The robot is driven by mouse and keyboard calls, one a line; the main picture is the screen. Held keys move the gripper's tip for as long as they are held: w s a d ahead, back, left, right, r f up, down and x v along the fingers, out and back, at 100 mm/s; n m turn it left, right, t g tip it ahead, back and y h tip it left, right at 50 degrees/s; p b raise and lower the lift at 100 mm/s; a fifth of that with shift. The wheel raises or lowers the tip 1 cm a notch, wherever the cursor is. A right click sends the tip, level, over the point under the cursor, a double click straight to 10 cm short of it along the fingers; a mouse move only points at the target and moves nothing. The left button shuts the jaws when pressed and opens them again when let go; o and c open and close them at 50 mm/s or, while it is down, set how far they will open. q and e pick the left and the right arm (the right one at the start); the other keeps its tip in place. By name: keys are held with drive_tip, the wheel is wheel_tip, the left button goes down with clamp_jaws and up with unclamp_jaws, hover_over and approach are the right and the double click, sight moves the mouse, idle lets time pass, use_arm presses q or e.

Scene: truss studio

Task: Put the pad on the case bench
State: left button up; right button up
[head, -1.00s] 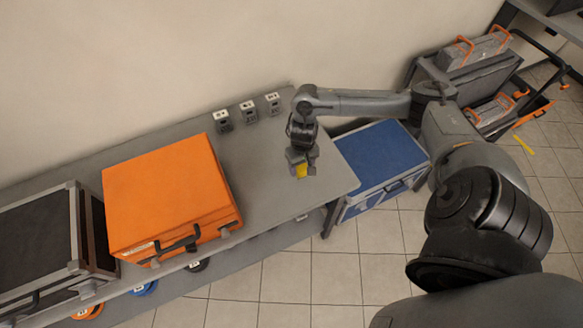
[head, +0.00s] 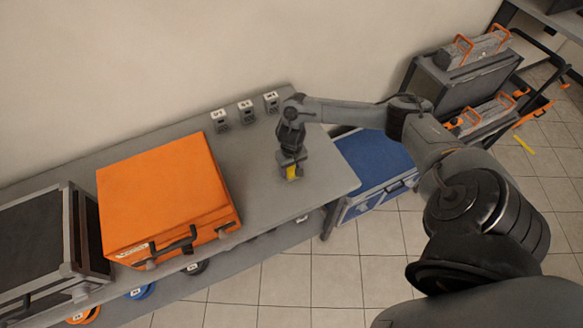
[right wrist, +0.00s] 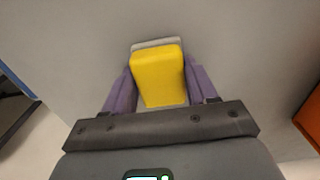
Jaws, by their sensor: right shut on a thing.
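The pad is a small yellow block (head: 292,172) with a pale grey edge. My right gripper (head: 291,170) is shut on it, over the right part of the grey case bench (head: 262,190). In the right wrist view the pad (right wrist: 158,77) sits between the two purple fingers, with the plain grey bench top (right wrist: 235,45) behind it. I cannot tell whether the pad touches the bench top. My left gripper is not in view.
A large orange case (head: 165,195) lies on the bench to the left, beside a dark metal-edged case (head: 35,240). Several small grey boxes (head: 246,110) stand along the wall. A blue-topped case (head: 375,160) stands right of the bench. Bench top around the gripper is clear.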

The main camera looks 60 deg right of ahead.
drive_tip(key=shift+f, duration=0.1)
drive_tip(key=o, duration=1)
wheel_tip(320, 180, up, 12)
drive_tip(key=p, duration=0.4)
